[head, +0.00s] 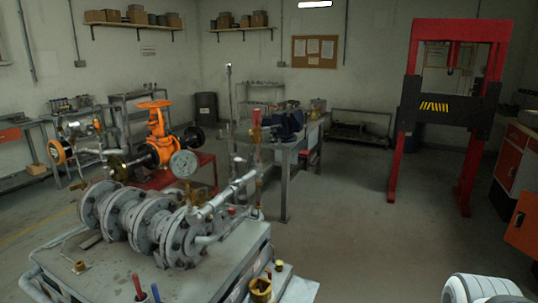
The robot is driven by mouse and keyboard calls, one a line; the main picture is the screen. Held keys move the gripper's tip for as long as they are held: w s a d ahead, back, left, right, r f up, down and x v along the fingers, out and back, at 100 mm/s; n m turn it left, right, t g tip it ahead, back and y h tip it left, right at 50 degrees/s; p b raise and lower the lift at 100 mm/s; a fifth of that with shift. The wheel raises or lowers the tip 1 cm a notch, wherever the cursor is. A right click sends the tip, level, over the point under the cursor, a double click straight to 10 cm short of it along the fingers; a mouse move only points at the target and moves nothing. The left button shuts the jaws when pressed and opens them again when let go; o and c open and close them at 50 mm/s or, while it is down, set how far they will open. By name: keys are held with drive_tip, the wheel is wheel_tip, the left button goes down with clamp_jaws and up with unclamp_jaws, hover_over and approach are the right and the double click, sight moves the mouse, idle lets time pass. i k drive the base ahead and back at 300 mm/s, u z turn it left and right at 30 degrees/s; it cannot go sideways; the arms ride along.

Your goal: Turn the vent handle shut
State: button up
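A grey flanged valve assembly (140,222) lies on a metal bench at the lower left, with pipes and small brass fittings attached. A pipe (231,194) runs up from it to the right, to a thin upright with a red piece (256,118) near its top. I cannot tell for certain which small part is the vent handle, or its turn position. A round gauge (183,164) stands above the flanges. An orange gate valve with a handwheel (154,104) stands behind. My gripper is not in view; a white rounded part of my arm shows at the lower right.
The grey bench top (120,272) holds tools with red and blue handles and a brass fitting (260,290). A workbench with a blue vise (288,124) stands behind. A red press frame (395,150) is at right. The floor (345,225) between is clear.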

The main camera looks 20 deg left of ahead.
sight(248, 160)
drive_tip(key=u, duration=0.35)
drive_tip(key=i, duration=0.7)
drive_tip(key=u, duration=0.35)
drive_tip(key=k, duration=0.75)
drive_tip(key=u, duration=0.2)
drive_tip(key=i, duration=0.75)
drive_tip(key=z, duration=0.05)
